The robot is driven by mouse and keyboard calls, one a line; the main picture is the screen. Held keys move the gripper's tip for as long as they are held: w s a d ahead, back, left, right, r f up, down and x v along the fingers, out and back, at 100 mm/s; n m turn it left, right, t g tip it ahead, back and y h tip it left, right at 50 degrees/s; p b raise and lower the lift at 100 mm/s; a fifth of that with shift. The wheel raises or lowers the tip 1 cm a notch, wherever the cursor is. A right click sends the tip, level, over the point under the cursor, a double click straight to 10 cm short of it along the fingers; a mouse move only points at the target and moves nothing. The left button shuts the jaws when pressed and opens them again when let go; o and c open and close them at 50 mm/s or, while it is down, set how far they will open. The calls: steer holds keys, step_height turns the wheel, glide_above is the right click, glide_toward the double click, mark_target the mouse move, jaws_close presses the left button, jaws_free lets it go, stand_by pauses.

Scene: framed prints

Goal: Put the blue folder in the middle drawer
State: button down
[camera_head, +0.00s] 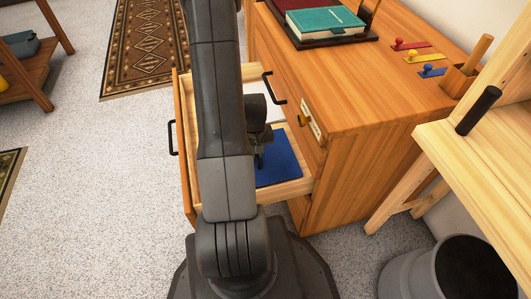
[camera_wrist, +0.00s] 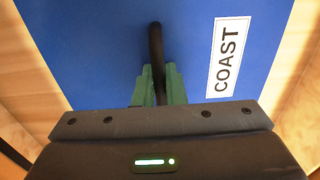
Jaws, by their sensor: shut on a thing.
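The blue folder (camera_head: 279,162) lies flat in or just above the near part of an open wooden drawer (camera_head: 294,188); I cannot tell whether it touches the drawer floor. In the wrist view the folder (camera_wrist: 95,55) fills the middle and bears a white label reading COAST. My gripper (camera_head: 258,160) is over the folder, partly hidden by my arm. In the wrist view its green fingers (camera_wrist: 158,88) are shut on the folder's black upright handle (camera_wrist: 156,45). The open drawer is below a closed upper drawer; lower fronts are hidden.
A white item (camera_head: 274,108) lies farther back in the drawer. The wooden cabinet (camera_head: 370,135) carries a teal book (camera_head: 325,22) and coloured tags with knobs. A pale wooden table (camera_head: 480,150) and a dark bin (camera_head: 470,270) stand at right.

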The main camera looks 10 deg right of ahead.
mark_target(265, 156)
steer(key=d, duration=0.3)
steer(key=shift+d+b, duration=0.15)
steer(key=shift+b, duration=0.15)
steer(key=shift+f+b, duration=0.4)
steer(key=shift+f, duration=0.15)
steer(key=shift+w, duration=0.1)
steer(key=shift+f, duration=0.1)
steer(key=shift+f, duration=0.15)
steer(key=c, duration=1.5)
jaws_free()
step_height(265, 156, up, 12)
steer(key=p, duration=0.4)
steer(key=shift+r, duration=0.25)
